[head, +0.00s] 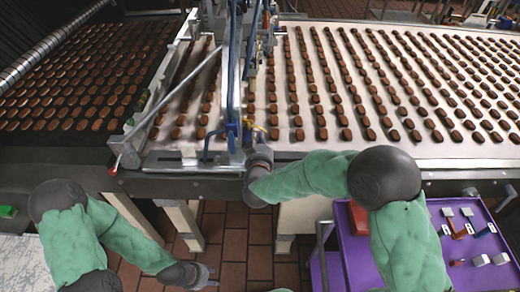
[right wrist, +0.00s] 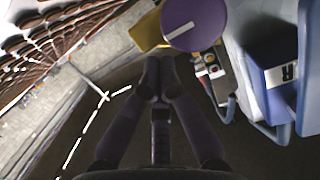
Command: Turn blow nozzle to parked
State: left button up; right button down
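My right gripper (head: 257,138) is at the front of the machine frame over the conveyor, close to small yellow parts (head: 274,132). In the right wrist view its fingers (right wrist: 160,66) come together at the tips, with nothing visible between them. Just beyond the tips are a yellow block (right wrist: 148,31) and a round purple disc (right wrist: 192,24) with a white bar across it. I cannot tell for sure which part is the blow nozzle, or whether the tips touch the yellow block. My left gripper (head: 213,275) is low over the floor, empty, its fingertips apart.
Blue upright parts (head: 232,75) of the machine stand close behind my right gripper. A blue box (right wrist: 275,85) and a cable are to the right in the wrist view. Rows of brown biscuits cover the belt (head: 430,150). A purple cart (head: 360,262) stands at lower right.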

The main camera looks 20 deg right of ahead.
jog(key=shift+x, duration=1.3)
jog(key=shift+d+b, duration=0.1)
jog(key=shift+b, duration=0.2)
jog(key=shift+w+n+y, duration=0.1)
jog(key=shift+n+y, duration=0.3)
jog(key=shift+y, duration=0.1)
